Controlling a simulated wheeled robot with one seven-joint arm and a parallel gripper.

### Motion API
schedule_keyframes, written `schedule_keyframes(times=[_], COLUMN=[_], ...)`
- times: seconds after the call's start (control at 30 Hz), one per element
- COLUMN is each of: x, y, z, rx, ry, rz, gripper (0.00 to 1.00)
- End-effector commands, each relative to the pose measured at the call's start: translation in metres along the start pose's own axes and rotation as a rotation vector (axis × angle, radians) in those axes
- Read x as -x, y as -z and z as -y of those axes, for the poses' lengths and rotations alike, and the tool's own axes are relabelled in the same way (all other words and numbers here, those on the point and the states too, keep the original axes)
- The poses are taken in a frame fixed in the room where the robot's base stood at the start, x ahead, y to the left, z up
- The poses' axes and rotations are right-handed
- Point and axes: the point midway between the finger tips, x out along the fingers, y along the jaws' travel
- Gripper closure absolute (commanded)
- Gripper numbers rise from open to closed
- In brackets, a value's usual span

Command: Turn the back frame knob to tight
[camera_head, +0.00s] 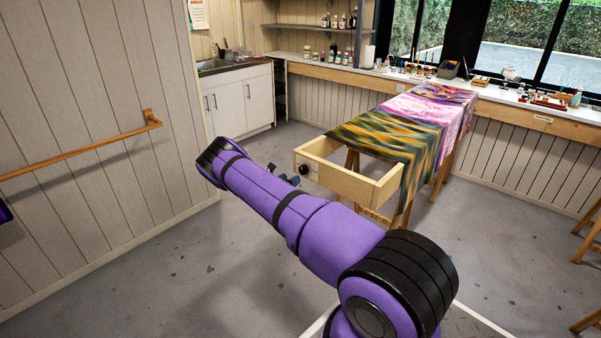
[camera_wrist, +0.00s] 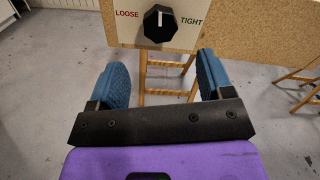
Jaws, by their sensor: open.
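The back frame knob (camera_wrist: 160,23) is black and many-sided, on a pale plate (camera_wrist: 128,35) marked LOOSE on the left and TIGHT on the right. Its white pointer line stands about upright, between the two words. In the head view the knob (camera_head: 304,169) sits on the near left end of the wooden frame (camera_head: 352,184). My gripper (camera_wrist: 162,65) is open and empty, its two blue fingers apart below the knob in the wrist view. In the head view my gripper (camera_head: 283,175) is close to the knob, and I see no contact.
Painted silk (camera_head: 400,135) stretches over the frame, which stands on wooden trestle legs (camera_head: 402,217). A wooden rail (camera_head: 80,152) runs along the left wall. A sink cabinet (camera_head: 238,101) and a long counter with bottles stand behind. The floor left of the frame is clear.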

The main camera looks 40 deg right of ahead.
Motion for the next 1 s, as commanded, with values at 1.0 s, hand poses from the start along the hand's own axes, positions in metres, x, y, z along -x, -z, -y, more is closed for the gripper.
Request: schedule_keyframes(times=[1.0], x=[-0.089], y=[0.000], z=[0.000], rx=[-0.001], ry=[0.000], rz=[-0.002], gripper=[0.40])
